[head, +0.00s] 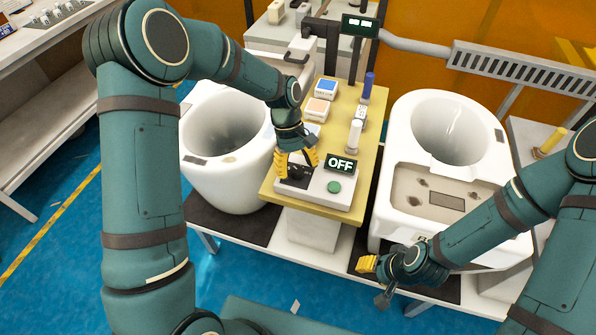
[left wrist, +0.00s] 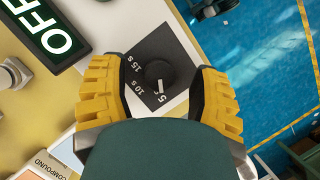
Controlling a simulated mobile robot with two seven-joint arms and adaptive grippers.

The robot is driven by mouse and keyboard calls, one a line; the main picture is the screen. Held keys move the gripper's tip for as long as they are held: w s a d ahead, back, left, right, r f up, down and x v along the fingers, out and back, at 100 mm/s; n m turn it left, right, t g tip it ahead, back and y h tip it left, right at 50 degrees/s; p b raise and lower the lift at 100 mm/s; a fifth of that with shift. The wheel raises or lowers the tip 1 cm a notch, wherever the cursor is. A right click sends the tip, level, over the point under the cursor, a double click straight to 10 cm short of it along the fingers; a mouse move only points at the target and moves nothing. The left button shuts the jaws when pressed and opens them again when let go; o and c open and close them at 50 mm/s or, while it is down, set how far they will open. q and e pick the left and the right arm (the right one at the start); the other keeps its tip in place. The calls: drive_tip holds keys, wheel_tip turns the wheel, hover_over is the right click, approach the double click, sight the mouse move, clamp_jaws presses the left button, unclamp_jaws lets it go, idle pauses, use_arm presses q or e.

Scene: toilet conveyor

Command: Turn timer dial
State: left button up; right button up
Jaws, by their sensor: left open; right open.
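The timer dial (left wrist: 158,72) is a dark round knob on a black plate marked 5, 10 s and 15 s. Its white pointer is beside the 5. The plate (head: 299,183) sits on a white control box (head: 325,195) in the head view, where the knob is mostly hidden by my gripper. My left gripper (head: 297,164) is open above the box, its yellow fingers on either side of the dial. In the left wrist view the fingers (left wrist: 160,85) show gaps to the knob. My right gripper (head: 374,281) is open and empty, low at the right bench's front edge.
A green "OFF" display (head: 341,164) and a green button (head: 334,187) are close to the dial. Bottles and small boxes stand farther back on the yellow board (head: 359,207). White toilets flank it, left (head: 198,177) and right (head: 386,197).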

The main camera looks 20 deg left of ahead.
use_arm(q)
drive_tip(key=shift+s+d+f, duration=0.2)
drive_tip(key=shift+f, duration=0.35)
clamp_jaws()
